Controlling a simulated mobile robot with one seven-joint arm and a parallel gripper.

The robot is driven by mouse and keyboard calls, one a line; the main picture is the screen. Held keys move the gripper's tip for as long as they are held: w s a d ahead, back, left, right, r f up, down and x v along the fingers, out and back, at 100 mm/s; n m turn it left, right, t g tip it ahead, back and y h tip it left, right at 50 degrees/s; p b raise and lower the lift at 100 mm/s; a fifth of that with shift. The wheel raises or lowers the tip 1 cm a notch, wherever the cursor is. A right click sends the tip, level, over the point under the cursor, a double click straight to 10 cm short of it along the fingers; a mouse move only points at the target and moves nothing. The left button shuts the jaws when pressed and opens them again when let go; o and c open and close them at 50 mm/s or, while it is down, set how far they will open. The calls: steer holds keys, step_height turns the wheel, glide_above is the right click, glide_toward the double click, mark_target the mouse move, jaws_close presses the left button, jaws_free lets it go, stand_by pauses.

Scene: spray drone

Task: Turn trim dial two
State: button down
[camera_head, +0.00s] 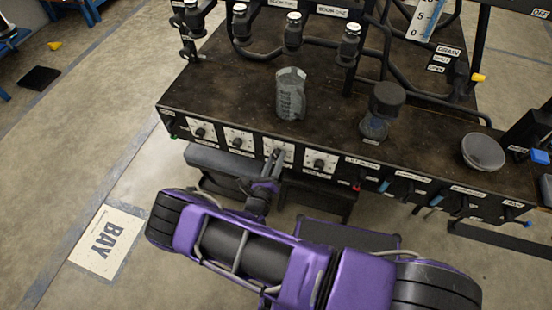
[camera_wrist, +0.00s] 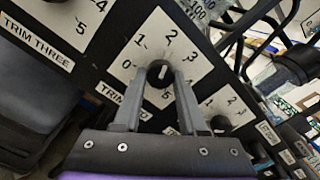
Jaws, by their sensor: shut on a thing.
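The trim dial two knob (camera_wrist: 161,73) is a dark round knob on a white numbered plate (camera_wrist: 155,42). Its label is partly hidden, showing only "TRIM T". A light mark on the knob points roughly toward the 2, though it is small. My gripper (camera_wrist: 163,78) has its two grey fingers closed on either side of this knob, hiding the lower part of the plate. In the head view my gripper (camera_head: 276,156) reaches the third white dial plate (camera_head: 285,147) from the left on the panel's front face.
The trim three plate (camera_wrist: 93,15) is to the left in the wrist view, and another dial (camera_wrist: 220,123) is close on the right. On the bench top (camera_head: 225,95) stand a grey ribbed object (camera_head: 291,93), a dark-capped jar (camera_head: 378,112) and a grey bowl (camera_head: 483,151).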

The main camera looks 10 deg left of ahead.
steer(key=m, duration=0.4)
steer(key=shift+a+m, duration=0.1)
steer(key=shift+m, duration=0.2)
steer(key=m+p, duration=0.1)
steer(key=m, duration=0.3)
steer(key=shift+m, duration=0.3)
steer(key=m+p, duration=0.1)
steer(key=m, duration=0.3)
steer(key=shift+a+m, duration=0.15)
steer(key=shift+m, duration=0.15)
steer(key=m+p, duration=0.1)
steer(key=m, duration=0.2)
steer(key=m+p, duration=0.1)
steer(key=m, duration=0.5)
steer(key=shift+r+p, duration=0.15)
steer(key=shift+p, duration=0.15)
steer(key=m+p, duration=0.1)
steer(key=m, duration=0.4)
steer(key=shift+p, duration=0.35)
steer(key=shift+a, duration=0.1)
steer(key=shift+c, duration=2.3)
jaws_free()
